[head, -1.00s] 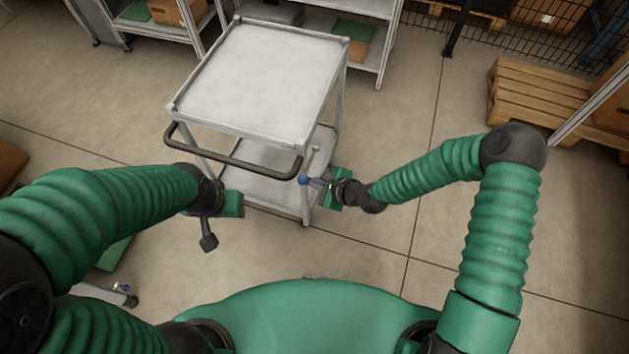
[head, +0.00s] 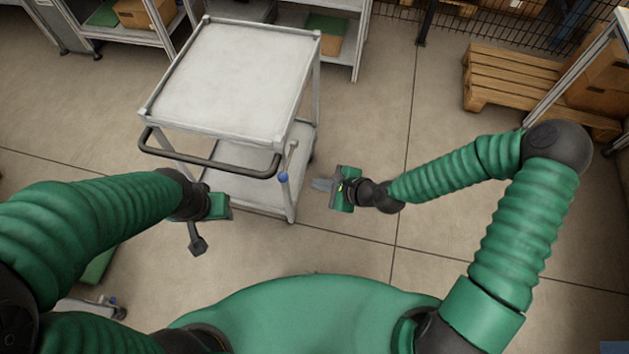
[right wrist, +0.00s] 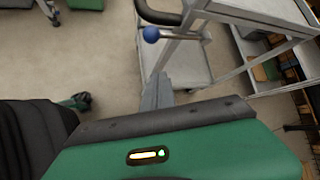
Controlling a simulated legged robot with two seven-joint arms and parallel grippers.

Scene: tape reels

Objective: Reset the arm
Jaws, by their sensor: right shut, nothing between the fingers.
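My right gripper (head: 322,185) is in the head view, to the right of a grey two-shelf cart (head: 235,85) and apart from it. Its fingers are shut with nothing between them. In the right wrist view the shut fingers (right wrist: 157,92) point toward the cart's lower part. A blue ball knob (head: 283,177) sits on the cart near its handle corner; it also shows in the right wrist view (right wrist: 151,34). My left gripper (head: 196,242) is in front of the cart's left side, seen from behind; its fingers are not clear.
The cart's black handle bar (head: 210,165) faces me. Its top shelf is empty. Shelving with boxes (head: 148,12) stands at the back left. A wooden pallet (head: 510,80) lies at the back right. The floor (head: 440,235) right of the cart is clear.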

